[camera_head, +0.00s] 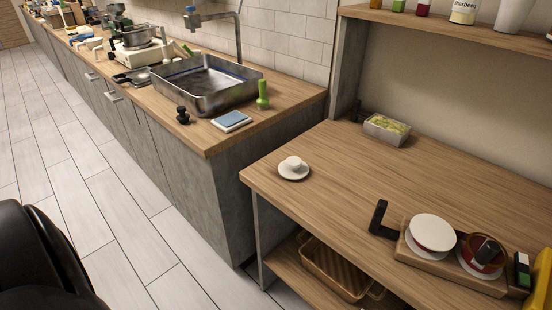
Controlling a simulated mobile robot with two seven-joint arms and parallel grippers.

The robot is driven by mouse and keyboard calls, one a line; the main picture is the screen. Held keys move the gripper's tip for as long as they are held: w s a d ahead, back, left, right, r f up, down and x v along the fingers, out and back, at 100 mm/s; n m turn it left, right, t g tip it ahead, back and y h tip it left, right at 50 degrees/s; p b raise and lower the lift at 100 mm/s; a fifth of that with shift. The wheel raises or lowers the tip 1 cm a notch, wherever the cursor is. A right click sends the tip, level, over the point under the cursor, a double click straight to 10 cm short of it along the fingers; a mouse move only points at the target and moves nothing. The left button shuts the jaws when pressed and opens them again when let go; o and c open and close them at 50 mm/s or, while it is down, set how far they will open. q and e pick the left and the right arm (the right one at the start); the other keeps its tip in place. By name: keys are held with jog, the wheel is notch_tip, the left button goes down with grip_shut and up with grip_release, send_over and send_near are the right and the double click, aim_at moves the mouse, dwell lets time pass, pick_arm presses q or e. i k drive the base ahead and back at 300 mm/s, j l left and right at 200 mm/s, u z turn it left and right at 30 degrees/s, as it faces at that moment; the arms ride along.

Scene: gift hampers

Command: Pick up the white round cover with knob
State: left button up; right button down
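The white round cover with a knob (293,168) lies on the wooden table (350,185), near its left end. Its knob points up, and nothing touches it from above. No gripper shows in the head view. A dark rounded shape at the lower left looks like part of my own body.
On the table, a tray (434,267) holds a white round lid (432,231) and other items at the front right. A small container (386,128) stands at the back. A counter with a metal sink (206,84) adjoins at left. The table's middle is clear.

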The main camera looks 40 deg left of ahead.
aim_at(292, 168)
jog(key=u, duration=1.05)
